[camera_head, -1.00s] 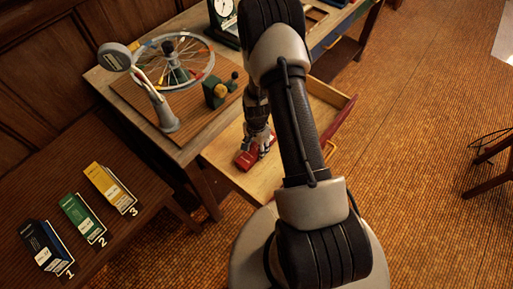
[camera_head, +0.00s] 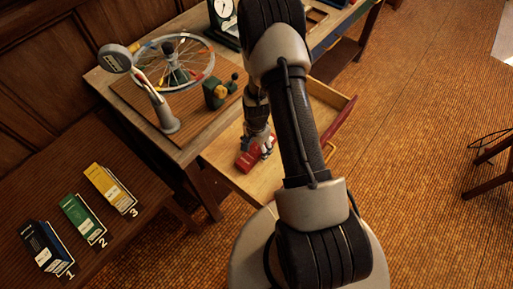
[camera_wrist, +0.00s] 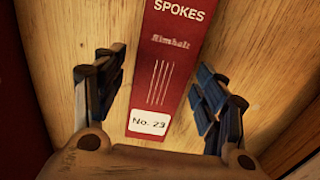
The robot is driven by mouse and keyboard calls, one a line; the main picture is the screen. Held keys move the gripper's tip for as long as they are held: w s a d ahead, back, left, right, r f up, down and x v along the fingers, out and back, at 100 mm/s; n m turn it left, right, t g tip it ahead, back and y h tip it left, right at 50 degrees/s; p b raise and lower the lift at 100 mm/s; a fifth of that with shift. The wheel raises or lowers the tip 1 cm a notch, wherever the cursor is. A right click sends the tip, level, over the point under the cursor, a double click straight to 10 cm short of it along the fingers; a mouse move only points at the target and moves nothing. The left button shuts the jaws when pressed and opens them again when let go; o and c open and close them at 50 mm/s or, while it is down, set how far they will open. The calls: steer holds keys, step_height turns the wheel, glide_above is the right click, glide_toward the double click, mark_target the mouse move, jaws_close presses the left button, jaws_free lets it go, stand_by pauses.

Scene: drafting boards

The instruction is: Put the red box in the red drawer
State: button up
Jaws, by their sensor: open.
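The red box (camera_head: 247,160) lies flat inside the open drawer (camera_head: 217,152), on its pale wooden floor. In the wrist view the red box (camera_wrist: 170,70) shows the words "SPOKES" and "No. 23". The drawer's red front (camera_head: 340,122) shows at the right, partly behind my arm. My gripper (camera_head: 262,150) is low over the drawer at the box. In the wrist view my gripper (camera_wrist: 160,95) is open, with one finger on each side of the box and clear gaps between. The box's far end is out of the wrist view.
A workbench (camera_head: 190,150) stands over the drawer and carries a wheel (camera_head: 175,60), a lamp-like stand (camera_head: 160,108) and a green-and-yellow device (camera_head: 216,93). A side table holds blue (camera_head: 42,243), green (camera_head: 80,217) and yellow (camera_head: 108,187) boxes by numbers 1 to 3.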

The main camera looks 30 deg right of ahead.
step_height(320, 180, up, 12)
steer(key=p, duration=0.3)
step_height(320, 180, up, 9)
steer(key=n, duration=0.2)
glide_above(256, 149)
steer(key=w+a, duration=0.1)
steer(key=a, duration=0.1)
steer(key=s+a+r+n+t, duration=0.1)
steer(key=s+a+r+n, duration=0.1)
steer(key=r, duration=0.4)
steer(key=s+a+r+n+t, duration=0.1)
steer(key=s+a+r+n, duration=0.1)
steer(key=r, duration=0.5)
steer(key=s+a+r+n+t, duration=0.1)
steer(key=s+a+r+n, duration=0.2)
steer(key=s+r, duration=0.3)
steer(key=s+a+r+n+t, duration=0.1)
steer(key=s+a+r+n, duration=0.2)
steer(key=s, duration=0.7)
step_height(256, 149, up, 3)
steer(key=shift+s+a+r+n+t, duration=0.1)
steer(key=shift+s+a+n+t, duration=0.15)
steer(key=shift+n, duration=0.75)
steer(key=shift+w, duration=0.15)
steer(key=shift+f+b, duration=0.2)
steer(key=shift+b, duration=0.15)
